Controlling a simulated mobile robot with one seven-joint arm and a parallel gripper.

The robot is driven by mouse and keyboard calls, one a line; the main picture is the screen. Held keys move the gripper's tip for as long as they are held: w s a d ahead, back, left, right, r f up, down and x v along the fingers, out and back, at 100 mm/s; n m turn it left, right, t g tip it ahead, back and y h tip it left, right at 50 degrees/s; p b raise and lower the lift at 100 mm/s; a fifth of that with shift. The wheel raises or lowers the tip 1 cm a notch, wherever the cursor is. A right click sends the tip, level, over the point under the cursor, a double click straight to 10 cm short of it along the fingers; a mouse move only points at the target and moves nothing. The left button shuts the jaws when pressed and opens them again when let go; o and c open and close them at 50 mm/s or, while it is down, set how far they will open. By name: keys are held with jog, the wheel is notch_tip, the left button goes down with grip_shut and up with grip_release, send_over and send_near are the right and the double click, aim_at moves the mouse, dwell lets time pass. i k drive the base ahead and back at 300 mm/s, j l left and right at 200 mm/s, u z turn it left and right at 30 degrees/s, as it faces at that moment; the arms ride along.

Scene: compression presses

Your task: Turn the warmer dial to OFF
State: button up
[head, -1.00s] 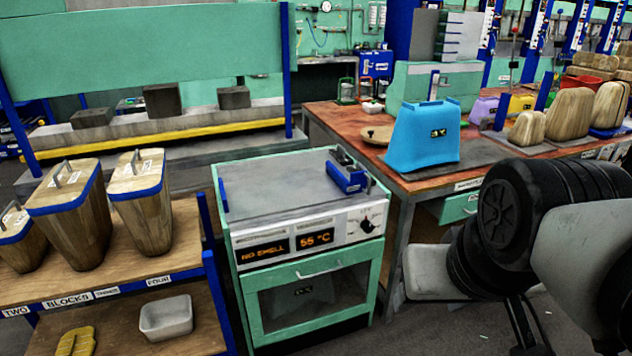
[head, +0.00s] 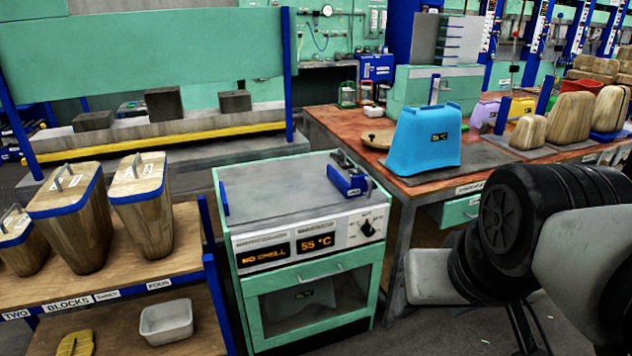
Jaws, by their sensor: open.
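The warmer (head: 300,270) is a green cabinet with a grey top, standing between the shelf and the red-brown bench. Its white front panel carries the warmer dial (head: 368,228), a small black knob at the panel's right end. The marks around the dial are too small to read, so I cannot tell its setting. Two orange displays on the panel read "NO SMELL" (head: 264,257) and "55 °C" (head: 316,243). My arm fills the right side, apart from the dial. I cannot make out my gripper's jaws in this view.
A blue clamp-like fixture (head: 348,181) sits on the warmer's top, above the dial. The wooden shelf (head: 190,250) with tapered blocks stands close at left. The bench (head: 398,187) with a blue cover (head: 423,140) stands behind at right. Floor shows right of the warmer.

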aim_at(369, 230)
jog(key=i+j+z, duration=0.35)
jog(key=z, duration=0.15)
jog(key=i+j+z, duration=0.5)
jog(key=k+j, duration=0.05)
jog(key=j, duration=0.05)
